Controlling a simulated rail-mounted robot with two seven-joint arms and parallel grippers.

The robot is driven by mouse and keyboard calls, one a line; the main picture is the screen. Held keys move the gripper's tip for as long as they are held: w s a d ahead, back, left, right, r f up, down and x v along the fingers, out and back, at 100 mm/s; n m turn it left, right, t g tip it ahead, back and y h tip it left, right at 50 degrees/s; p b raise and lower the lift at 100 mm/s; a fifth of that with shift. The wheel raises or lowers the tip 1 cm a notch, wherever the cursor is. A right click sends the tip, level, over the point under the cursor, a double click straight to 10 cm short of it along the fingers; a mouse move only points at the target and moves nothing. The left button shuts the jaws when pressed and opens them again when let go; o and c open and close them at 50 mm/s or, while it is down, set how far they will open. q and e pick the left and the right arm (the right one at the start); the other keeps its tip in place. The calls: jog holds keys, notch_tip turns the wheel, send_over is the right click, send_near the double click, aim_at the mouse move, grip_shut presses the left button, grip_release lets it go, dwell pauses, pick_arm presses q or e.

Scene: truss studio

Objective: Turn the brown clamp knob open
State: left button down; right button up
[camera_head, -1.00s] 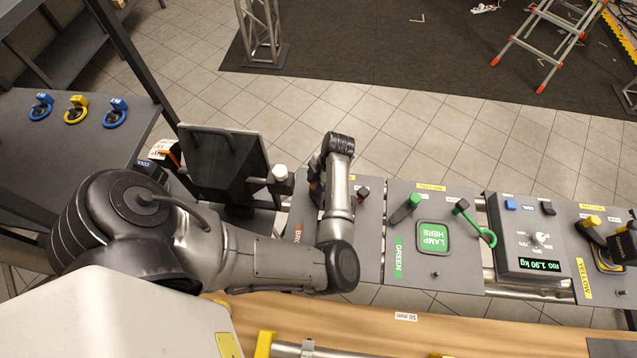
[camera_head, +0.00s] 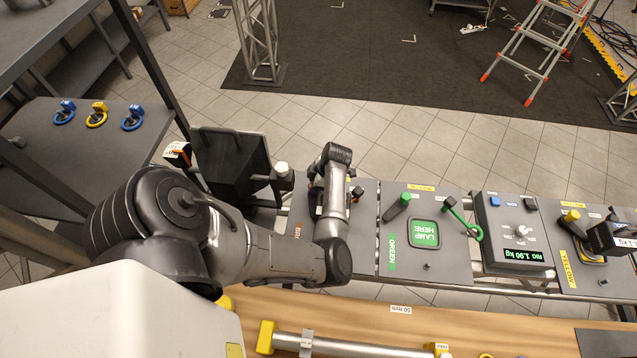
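The brown panel (camera_head: 363,225) is the grey plate left of the green panel, with a partly covered brown label (camera_head: 297,232). My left arm comes in from the left and its forearm and wrist lie over this panel. My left gripper (camera_head: 316,196) points down at the panel's left part, mostly hidden under my wrist. The brown clamp knob is not clearly visible; my wrist covers that area. A small dark fitting (camera_head: 357,193) shows just right of my wrist. I cannot tell whether the gripper touches the knob. My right gripper is not in view.
The green panel (camera_head: 455,262) with a green handle (camera_head: 397,207) stands right of the brown one. Farther right are a scale (camera_head: 515,225) reading 1.90 kg and the yellow panel (camera_head: 600,280). A wooden bench (camera_head: 380,312) with a metal tube (camera_head: 350,347) lies in front.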

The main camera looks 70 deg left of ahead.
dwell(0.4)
pick_arm(q)
jog(key=c, duration=0.7)
grip_release()
jog(key=shift+o, duration=0.2)
jog(key=b+v, duration=0.1)
jog(key=v, duration=1.2)
jog(key=shift+w+r, duration=0.2)
jog(key=shift+r, duration=0.15)
jog(key=shift+d, duration=0.1)
